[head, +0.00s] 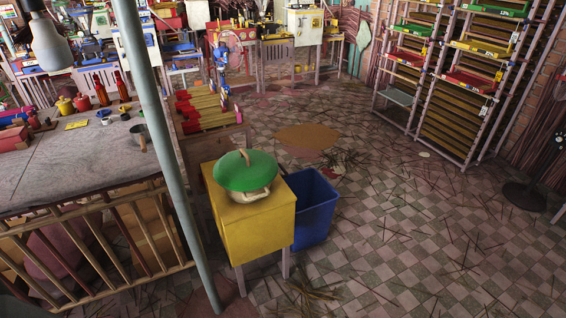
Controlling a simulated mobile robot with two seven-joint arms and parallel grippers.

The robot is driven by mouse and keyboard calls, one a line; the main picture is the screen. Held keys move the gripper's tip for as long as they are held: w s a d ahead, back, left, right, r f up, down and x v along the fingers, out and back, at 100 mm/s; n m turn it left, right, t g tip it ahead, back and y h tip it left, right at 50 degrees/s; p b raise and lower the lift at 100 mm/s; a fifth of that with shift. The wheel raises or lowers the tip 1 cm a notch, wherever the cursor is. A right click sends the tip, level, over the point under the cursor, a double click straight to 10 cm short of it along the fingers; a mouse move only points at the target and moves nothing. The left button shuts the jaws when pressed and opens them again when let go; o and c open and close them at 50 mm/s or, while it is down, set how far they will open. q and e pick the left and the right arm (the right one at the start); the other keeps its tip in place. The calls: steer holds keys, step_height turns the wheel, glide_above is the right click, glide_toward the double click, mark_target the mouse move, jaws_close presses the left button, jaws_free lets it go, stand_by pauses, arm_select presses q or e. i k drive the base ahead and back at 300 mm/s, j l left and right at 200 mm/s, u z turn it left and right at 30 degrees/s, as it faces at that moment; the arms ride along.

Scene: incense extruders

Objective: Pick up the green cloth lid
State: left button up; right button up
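A round green lid (246,171) with a tan handle on top sits over a pale bowl or pot (249,195). The bowl's lower part and small side handle show below the lid's rim. Both stand on a yellow box-like stand (252,230) near the middle of the head view. The lid appears slightly tilted. Neither of my grippers is in view, and nothing touches the lid.
A blue bin (316,207) stands right beside the yellow stand. A grey pole (158,120) rises just left of it. A cloth-covered table (80,165) with a wooden railing is at the left. Shelving racks (412,75) stand at the back right. The tiled floor at right is mostly clear, with scattered sticks.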

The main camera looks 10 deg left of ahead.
mark_target(242, 171)
steer(key=i+j+z, duration=0.1)
steer(key=j+z, duration=0.2)
steer(key=i+j+z, duration=0.1)
steer(key=j+z, duration=0.15)
steer(key=j, duration=0.3)
steer(key=i+j+z, duration=0.1)
steer(key=j, duration=0.85)
